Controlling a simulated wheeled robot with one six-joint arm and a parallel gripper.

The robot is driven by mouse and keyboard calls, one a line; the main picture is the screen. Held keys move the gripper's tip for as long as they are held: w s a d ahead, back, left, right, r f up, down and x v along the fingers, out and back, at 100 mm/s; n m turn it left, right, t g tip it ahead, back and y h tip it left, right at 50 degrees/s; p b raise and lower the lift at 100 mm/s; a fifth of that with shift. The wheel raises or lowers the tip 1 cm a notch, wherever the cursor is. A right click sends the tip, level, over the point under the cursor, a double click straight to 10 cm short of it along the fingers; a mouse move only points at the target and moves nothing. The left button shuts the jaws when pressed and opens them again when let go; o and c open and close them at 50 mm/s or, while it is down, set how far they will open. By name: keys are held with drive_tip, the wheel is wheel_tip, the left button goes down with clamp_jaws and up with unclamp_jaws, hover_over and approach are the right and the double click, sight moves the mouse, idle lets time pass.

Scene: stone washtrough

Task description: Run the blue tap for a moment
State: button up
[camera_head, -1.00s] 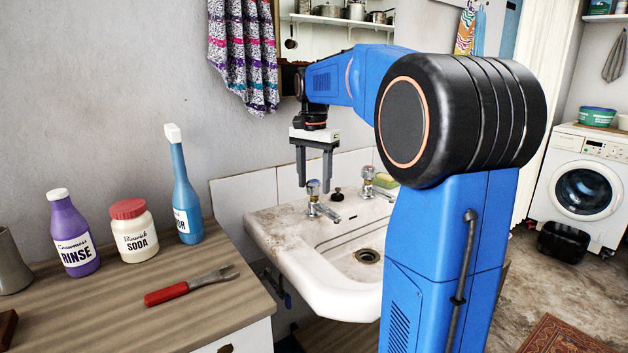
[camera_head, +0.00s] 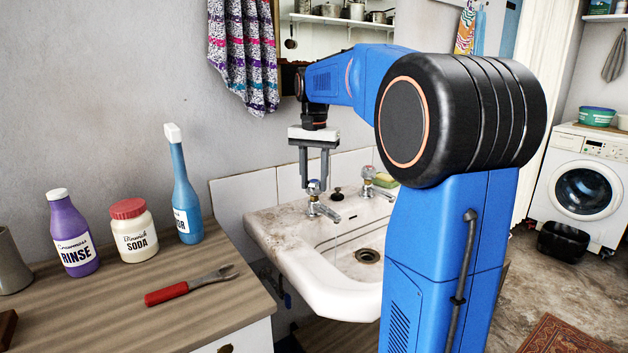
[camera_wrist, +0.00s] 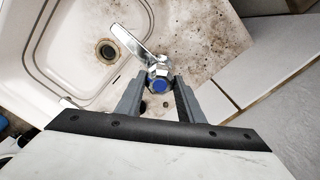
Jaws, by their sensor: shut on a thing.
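The blue tap (camera_wrist: 159,76) is a chrome tap with a blue disc on its knob, at the back of the sink in the wrist view. Its spout points to the upper left there, over the basin. In the head view the blue tap (camera_head: 316,202) is the left one of two. My gripper (camera_head: 314,184) points down over it, with a finger on either side of the knob. In the wrist view my gripper (camera_wrist: 157,88) is shut on the knob. No water shows under the spout.
The white, stained sink (camera_head: 300,262) has a second tap (camera_head: 369,183), a black plug (camera_head: 337,194) and a yellow-green sponge (camera_head: 385,181) nearby. A worktop at left holds a purple bottle (camera_head: 74,238), a soda jar (camera_head: 134,233), a blue bottle (camera_head: 185,205) and a red-handled tool (camera_head: 180,291).

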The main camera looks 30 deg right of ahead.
drive_tip(key=n, duration=0.4)
drive_tip(key=shift+n, duration=0.3)
drive_tip(key=n, duration=0.4)
drive_tip(key=shift+n, duration=0.3)
drive_tip(key=o, duration=1.1)
drive_tip(key=shift+c, duration=0.2)
wheel_tip(320, 180, up, 18)
drive_tip(key=shift+f, duration=0.25)
